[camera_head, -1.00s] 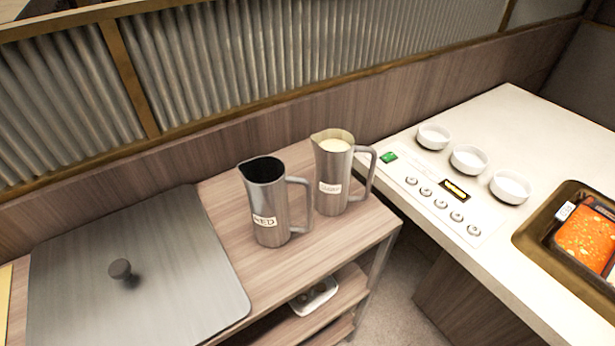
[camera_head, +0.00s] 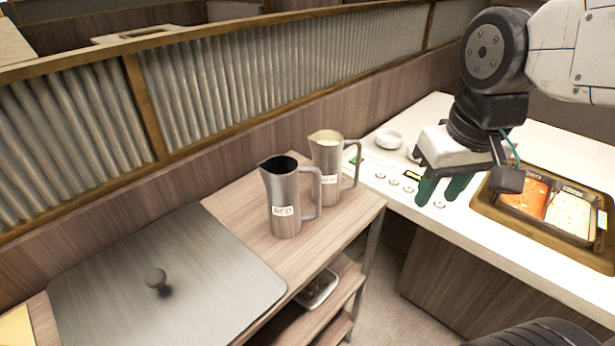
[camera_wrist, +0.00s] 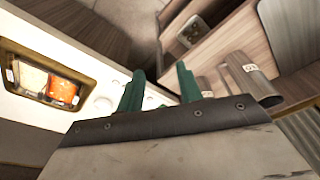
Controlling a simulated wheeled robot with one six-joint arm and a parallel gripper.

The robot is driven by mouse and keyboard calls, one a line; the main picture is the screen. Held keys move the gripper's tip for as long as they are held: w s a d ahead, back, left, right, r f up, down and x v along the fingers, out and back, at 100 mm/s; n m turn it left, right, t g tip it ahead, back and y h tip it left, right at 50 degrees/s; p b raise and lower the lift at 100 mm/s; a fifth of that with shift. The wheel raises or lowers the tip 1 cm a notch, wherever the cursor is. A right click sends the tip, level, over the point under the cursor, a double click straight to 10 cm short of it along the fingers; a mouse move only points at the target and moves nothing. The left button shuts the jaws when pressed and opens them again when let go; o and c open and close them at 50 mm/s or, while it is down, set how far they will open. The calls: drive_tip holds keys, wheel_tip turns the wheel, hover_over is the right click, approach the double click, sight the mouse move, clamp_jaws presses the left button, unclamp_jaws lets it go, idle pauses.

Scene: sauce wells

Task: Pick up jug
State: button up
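Two steel jugs stand upright on the wooden trolley top. The near jug (camera_head: 285,205) has a dark inside and a label that seems to read RED. The far jug (camera_head: 325,172) holds something pale; its label is too small to read. Both handles face right. My gripper (camera_head: 441,190) is right of the jugs, over the white counter, with its green fingers apart and nothing between them. In the wrist view the fingers (camera_wrist: 160,85) point away from the camera.
A flat metal lid with a knob (camera_head: 156,279) covers the trolley's left side. A small dish (camera_head: 318,289) sits on the lower shelf. The white counter (camera_head: 435,115) carries a bowl (camera_head: 389,140), buttons and sauce pans (camera_head: 567,216). A ribbed partition (camera_head: 240,80) runs behind the trolley.

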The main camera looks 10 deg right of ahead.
sight(360, 156)
drive_tip(key=w+a+f+t, duration=0.1)
drive_tip(key=w+f, duration=0.1)
drive_tip(key=w, duration=0.8)
drive_tip(key=w+a+f+t, duration=0.1)
drive_tip(key=w, duration=0.9)
drive_tip(key=x, duration=0.4)
drive_tip(key=w+x, duration=0.1)
drive_tip(key=x, duration=0.2)
drive_tip(key=shift+a+r, duration=0.15)
drive_tip(key=shift+a, duration=0.25)
drive_tip(key=shift+w+f+t, duration=0.2)
drive_tip(key=shift+f+t, duration=0.1)
drive_tip(key=shift+f, duration=0.2)
clamp_jaws()
drive_tip(key=shift+r, duration=0.1)
